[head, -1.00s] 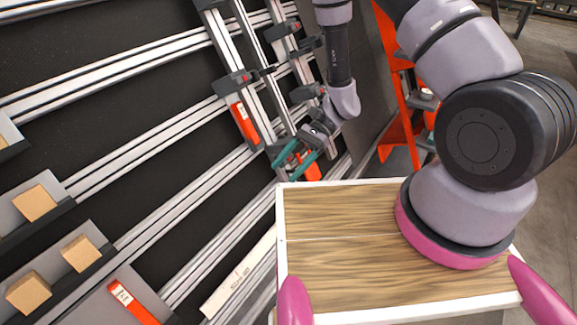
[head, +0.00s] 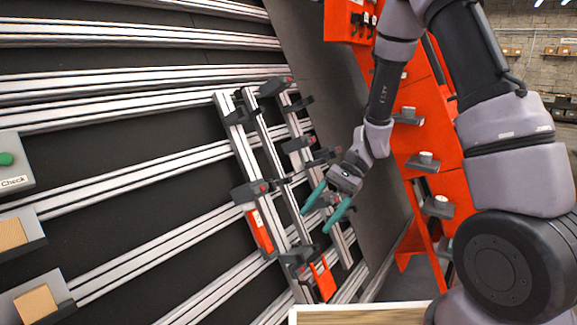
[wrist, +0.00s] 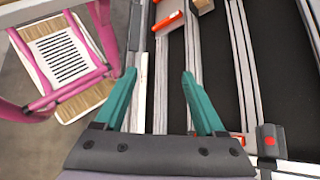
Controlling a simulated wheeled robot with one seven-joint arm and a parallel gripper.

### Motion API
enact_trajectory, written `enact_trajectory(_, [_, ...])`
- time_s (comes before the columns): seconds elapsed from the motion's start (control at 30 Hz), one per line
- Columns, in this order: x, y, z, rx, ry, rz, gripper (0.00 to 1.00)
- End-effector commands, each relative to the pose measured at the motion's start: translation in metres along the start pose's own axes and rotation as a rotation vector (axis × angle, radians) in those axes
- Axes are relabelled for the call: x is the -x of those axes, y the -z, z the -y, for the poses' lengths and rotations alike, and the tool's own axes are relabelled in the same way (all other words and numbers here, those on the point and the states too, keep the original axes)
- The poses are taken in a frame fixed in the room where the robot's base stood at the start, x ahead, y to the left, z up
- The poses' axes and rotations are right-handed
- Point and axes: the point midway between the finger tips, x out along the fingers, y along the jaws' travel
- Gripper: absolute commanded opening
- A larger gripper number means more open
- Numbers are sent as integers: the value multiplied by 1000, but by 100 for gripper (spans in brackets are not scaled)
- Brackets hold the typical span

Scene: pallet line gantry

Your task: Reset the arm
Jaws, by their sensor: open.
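My gripper (head: 326,211) has two teal fingers. In the head view it hangs at the end of my arm, in front of the rail frame (head: 268,150) on the black wall panel. In the wrist view my gripper (wrist: 160,88) shows its fingers spread apart with nothing between them. Whether the fingers touch any rail cannot be told.
Wooden blocks (head: 36,305) sit on grey holders at the left, below a box with a green button (head: 7,159). A pink-framed piece (wrist: 68,58) shows in the wrist view.

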Motion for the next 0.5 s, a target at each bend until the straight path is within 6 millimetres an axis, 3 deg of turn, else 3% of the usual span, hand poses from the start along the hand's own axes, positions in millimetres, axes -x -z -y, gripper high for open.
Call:
enact_trajectory(0.03, [21, -12, 2, 43, 9, -48, 72])
enact_trajectory(0.1, [44, -25, 0, 91, 11, -112, 72])
enact_trajectory(0.5, [160, -97, -33, 318, 22, -565, 72])
